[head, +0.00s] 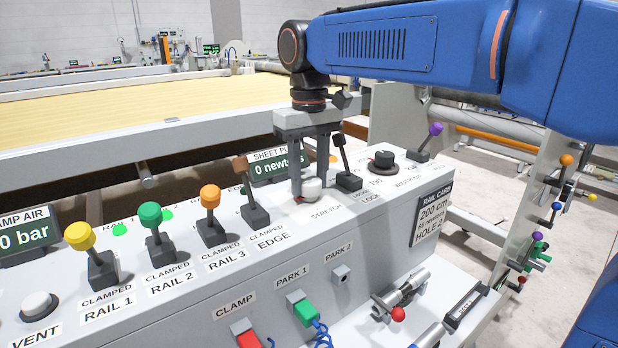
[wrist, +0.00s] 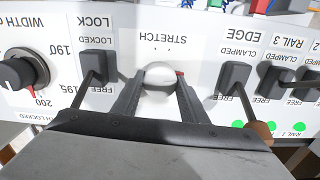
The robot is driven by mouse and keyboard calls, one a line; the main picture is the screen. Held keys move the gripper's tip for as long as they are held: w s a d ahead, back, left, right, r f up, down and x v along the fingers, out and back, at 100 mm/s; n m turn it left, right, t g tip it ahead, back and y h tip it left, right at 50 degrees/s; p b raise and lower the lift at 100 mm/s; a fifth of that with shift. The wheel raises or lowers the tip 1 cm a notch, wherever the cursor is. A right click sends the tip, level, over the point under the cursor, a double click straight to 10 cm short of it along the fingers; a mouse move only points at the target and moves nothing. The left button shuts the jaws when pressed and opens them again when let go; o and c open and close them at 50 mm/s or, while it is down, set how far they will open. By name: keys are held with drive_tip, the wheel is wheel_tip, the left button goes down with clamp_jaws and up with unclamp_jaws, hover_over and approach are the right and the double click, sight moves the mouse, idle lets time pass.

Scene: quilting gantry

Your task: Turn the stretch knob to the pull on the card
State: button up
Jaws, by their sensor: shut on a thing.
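The stretch knob (head: 312,189) is a pale round knob on the sloped panel, above the STRETCH label. My gripper (head: 308,194) reaches down from above and is shut on it. In the wrist view the knob (wrist: 160,80) sits between the two dark fingers of my gripper (wrist: 158,92), with a small red mark at its right edge. The rail card (head: 432,214) on the panel's right end reads 200 cm, a pull in newtons too small to read surely, and HOLE 2. The sheet pull display (head: 277,167) shows 0 newtons and is partly hidden behind my gripper.
The brown-tipped edge lever (head: 252,200) stands left of the knob; the lock lever (head: 347,165) stands close on its right. The width knob (head: 382,161) is further right. Yellow, green and orange rail levers line the left. The clamp air display (head: 24,235) reads 0 bar.

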sight(310, 179)
drive_tip(key=o, duration=1)
drive_tip(key=shift+o, duration=0.2)
wheel_tip(310, 179, up, 18)
drive_tip(key=shift+f, duration=0.25)
drive_tip(key=s+d+f+m+t, duration=0.15)
drive_tip(key=s+d+f, duration=0.25)
drive_tip(key=d+f, duration=0.4)
drive_tip(key=s+d+f+m+t, duration=0.15)
drive_tip(key=s+d+f, duration=0.25)
drive_tip(key=d+f, duration=0.4)
drive_tip(key=s+d+f+m+t, duration=0.1)
drive_tip(key=s+d+f, duration=0.4)
drive_tip(key=f, duration=0.5)
drive_tip(key=s+d+f+m, duration=0.2)
drive_tip(key=s+d+f, duration=0.4)
drive_tip(key=f, duration=0.4)
drive_tip(key=shift+s+f+t, duration=0.25)
drive_tip(key=shift+s+t, duration=0.15)
drive_tip(key=shift+s, duration=0.4)
